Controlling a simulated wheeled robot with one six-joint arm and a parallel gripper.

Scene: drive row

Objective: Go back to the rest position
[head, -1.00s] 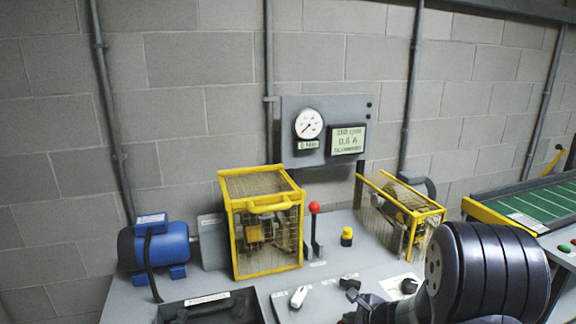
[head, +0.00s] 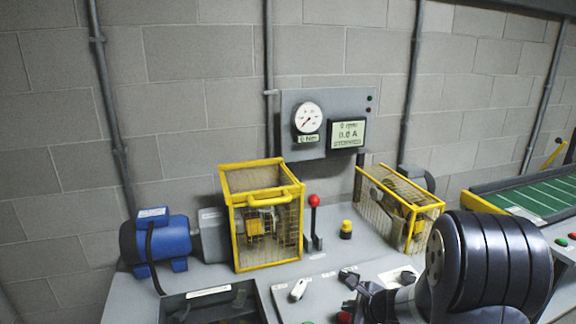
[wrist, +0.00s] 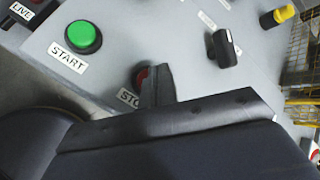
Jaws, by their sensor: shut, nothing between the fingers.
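My gripper (wrist: 158,86) is shut and empty in the wrist view. Its dark fingers are above the panel beside the red stop button (wrist: 142,76) and partly hide it and its label. I cannot tell whether they touch it. In the head view my gripper (head: 353,303) is low on the bench, close to the red button (head: 345,317), with my dark arm to its right.
A green start button (wrist: 82,38) and a black knob (wrist: 223,47) are near my gripper. Yellow guard cages (head: 265,217) and (head: 398,208), a red-topped lever (head: 314,222) and a blue motor (head: 155,242) stand behind. The wall display (head: 348,133) reads 0 rpm.

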